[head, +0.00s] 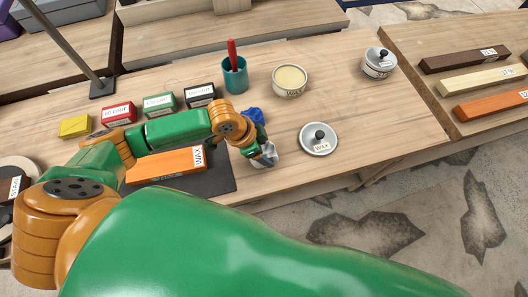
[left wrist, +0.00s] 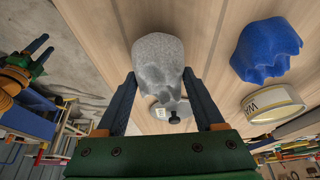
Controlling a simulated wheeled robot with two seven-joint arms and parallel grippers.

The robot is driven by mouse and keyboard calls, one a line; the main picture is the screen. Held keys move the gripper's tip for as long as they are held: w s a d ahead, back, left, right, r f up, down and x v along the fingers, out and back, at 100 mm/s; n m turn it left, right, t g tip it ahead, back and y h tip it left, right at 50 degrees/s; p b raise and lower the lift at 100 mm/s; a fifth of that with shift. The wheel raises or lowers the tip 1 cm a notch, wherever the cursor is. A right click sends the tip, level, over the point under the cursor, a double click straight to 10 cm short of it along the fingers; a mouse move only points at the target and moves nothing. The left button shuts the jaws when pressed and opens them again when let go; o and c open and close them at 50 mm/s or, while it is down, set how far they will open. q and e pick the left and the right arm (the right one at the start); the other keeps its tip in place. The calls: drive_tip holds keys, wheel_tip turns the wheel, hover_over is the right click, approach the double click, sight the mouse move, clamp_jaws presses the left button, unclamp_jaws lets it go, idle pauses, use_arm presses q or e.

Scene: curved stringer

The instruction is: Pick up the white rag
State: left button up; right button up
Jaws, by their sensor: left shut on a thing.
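The white rag (left wrist: 158,62), a crumpled grey-white bundle, sits between the two dark fingers of my left gripper (left wrist: 159,82) in the left wrist view. The gripper is shut on it. In the head view my left gripper (head: 259,151) is over the bench, left of the wax lid, with the pale rag (head: 268,156) partly hidden at its fingers. I cannot tell whether the rag touches the bench. My right gripper (left wrist: 44,46) shows small at the left of the left wrist view, its fingers apart and empty.
A blue rag (head: 252,115) lies just behind the left gripper. The wax lid (head: 318,141), open wax tin (head: 290,80) and teal cup (head: 235,78) stand nearby. Bench space right of the lid is clear.

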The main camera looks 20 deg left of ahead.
use_arm(q)
drive_tip(key=s+d+r+p, duration=0.2)
drive_tip(key=s+r+p, duration=0.7)
drive_tip(key=s, duration=0.5)
wheel_tip(320, 180, up, 2)
drive_tip(key=shift+d+r, duration=0.2)
drive_tip(key=shift+d, duration=0.15)
drive_tip(key=shift+w, duration=0.1)
